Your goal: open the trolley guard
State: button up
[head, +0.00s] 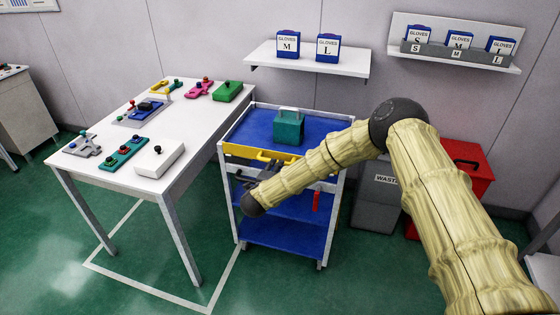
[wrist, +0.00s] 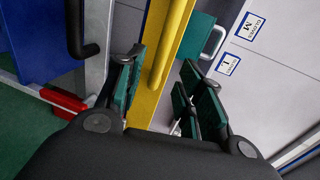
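The trolley (head: 243,133) stands right of the table, with blue shelves. In the wrist view the yellow guard (wrist: 176,35) runs steeply between my fingers. My gripper (wrist: 160,65) is open, one finger on each side of the yellow part. I see a gap on the right side; whether the left finger touches is unclear.
A teal box (head: 288,130) stands on the trolley top. A red handle (head: 315,202) and a black handle (wrist: 85,35) are on the trolley front. The table (head: 205,130) with devices is close on the left. Waste bins (head: 378,195) stand right.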

jog(key=p+x, duration=0.1)
jog(key=x, duration=0.5)
jog(key=shift+w+d+p, duration=0.1)
jog(key=shift+w+p, duration=0.1)
jog(key=shift+p, duration=0.15)
grip_shut()
